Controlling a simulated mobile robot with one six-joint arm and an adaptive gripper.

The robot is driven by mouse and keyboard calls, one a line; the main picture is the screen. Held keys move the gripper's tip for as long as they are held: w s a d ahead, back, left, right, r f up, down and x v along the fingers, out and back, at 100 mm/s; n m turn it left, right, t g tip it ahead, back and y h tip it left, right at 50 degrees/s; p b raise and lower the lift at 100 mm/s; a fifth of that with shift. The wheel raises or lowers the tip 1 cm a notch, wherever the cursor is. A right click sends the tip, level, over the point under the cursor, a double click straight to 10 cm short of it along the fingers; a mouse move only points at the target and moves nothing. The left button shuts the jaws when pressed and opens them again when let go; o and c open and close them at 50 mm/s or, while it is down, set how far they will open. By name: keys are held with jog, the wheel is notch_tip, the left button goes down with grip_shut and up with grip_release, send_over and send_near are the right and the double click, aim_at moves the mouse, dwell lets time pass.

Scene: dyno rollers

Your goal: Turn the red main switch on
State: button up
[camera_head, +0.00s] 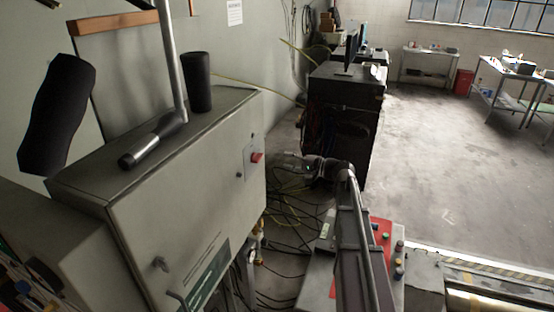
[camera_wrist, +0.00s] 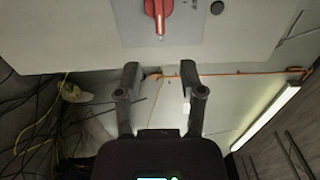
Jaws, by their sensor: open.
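The red main switch (camera_head: 257,157) sits on a light plate on the side of the grey cabinet (camera_head: 190,190) in the head view. In the wrist view the red switch (camera_wrist: 159,10) is at the top edge, partly cut off, with its handle pointing down the picture. My gripper (camera_wrist: 162,80) is open and empty, its two fingers apart below the switch in the picture and not touching it. In the head view my gripper (camera_head: 290,160) is small and dark, just right of the switch.
A round black knob (camera_wrist: 217,7) is right of the switch. Loose cables (camera_head: 290,205) hang and lie beside the cabinet. A black equipment rack (camera_head: 345,110) stands behind my arm. A red panel with buttons (camera_head: 382,245) is below right. Open floor (camera_head: 450,150) lies to the right.

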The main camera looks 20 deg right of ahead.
jog(key=shift+v, duration=1.15)
jog(key=s+a+f+n+g+h+b, duration=0.2)
jog(key=s+a+f+n+g+h, duration=0.4)
jog(key=s+a+f, duration=0.7)
jog(key=s+d+f+n+g+h+b, duration=0.1)
jog(key=s+f+g+h, duration=0.3)
jog(key=s+f+h, duration=0.4)
jog(key=shift+s+d+f+g+h, duration=0.3)
jog(key=shift+s+f, duration=0.2)
jog(key=shift+s, duration=1)
jog(key=shift+s, duration=0.1)
